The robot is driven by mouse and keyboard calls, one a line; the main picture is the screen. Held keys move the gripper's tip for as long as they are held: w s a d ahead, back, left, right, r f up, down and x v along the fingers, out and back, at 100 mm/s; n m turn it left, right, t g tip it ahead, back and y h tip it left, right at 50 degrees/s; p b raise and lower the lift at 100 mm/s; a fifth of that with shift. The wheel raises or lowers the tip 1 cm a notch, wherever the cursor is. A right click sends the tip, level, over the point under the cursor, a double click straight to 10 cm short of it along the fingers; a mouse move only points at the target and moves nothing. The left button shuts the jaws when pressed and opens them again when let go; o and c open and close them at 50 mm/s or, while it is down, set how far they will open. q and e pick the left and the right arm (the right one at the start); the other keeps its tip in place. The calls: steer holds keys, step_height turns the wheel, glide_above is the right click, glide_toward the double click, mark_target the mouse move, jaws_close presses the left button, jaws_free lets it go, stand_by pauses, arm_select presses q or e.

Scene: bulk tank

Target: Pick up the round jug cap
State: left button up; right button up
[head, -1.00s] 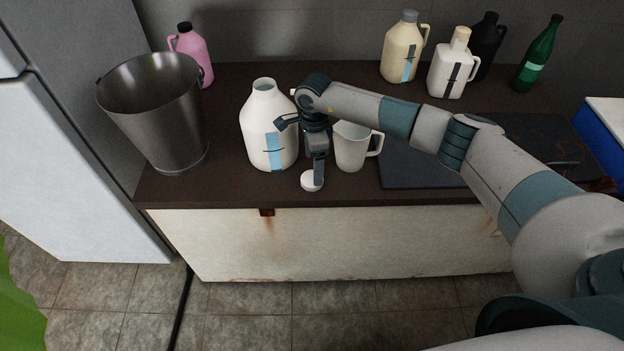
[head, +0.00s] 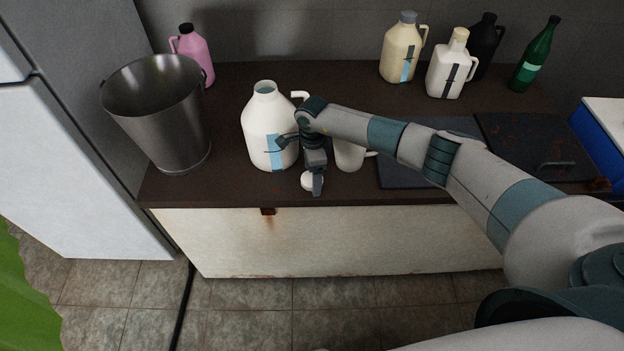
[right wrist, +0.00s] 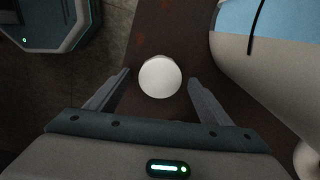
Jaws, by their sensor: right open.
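The round jug cap (head: 309,181) is a small white disc on the dark counter near its front edge, partly covered by my gripper in the head view. In the right wrist view the cap (right wrist: 160,79) lies between and just beyond the fingertips. My right gripper (right wrist: 158,85) is open, with a finger on each side and clear gaps to the cap. In the head view the right gripper (head: 316,186) points down over the cap. The open white jug (head: 262,120) with a blue label stands just left of the gripper. My left gripper is not in view.
A white pitcher (head: 348,156) stands right of the gripper, partly hidden by my arm. A metal bucket (head: 165,125) stands at the left. Several bottles line the back of the counter (head: 230,187). The front counter edge is close to the cap.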

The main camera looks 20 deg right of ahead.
steer(key=c, duration=1.1)
steer(key=shift+r, duration=0.1)
steer(key=shift+c, duration=0.2)
step_height(320, 180, up, 10)
steer(key=b, duration=0.3)
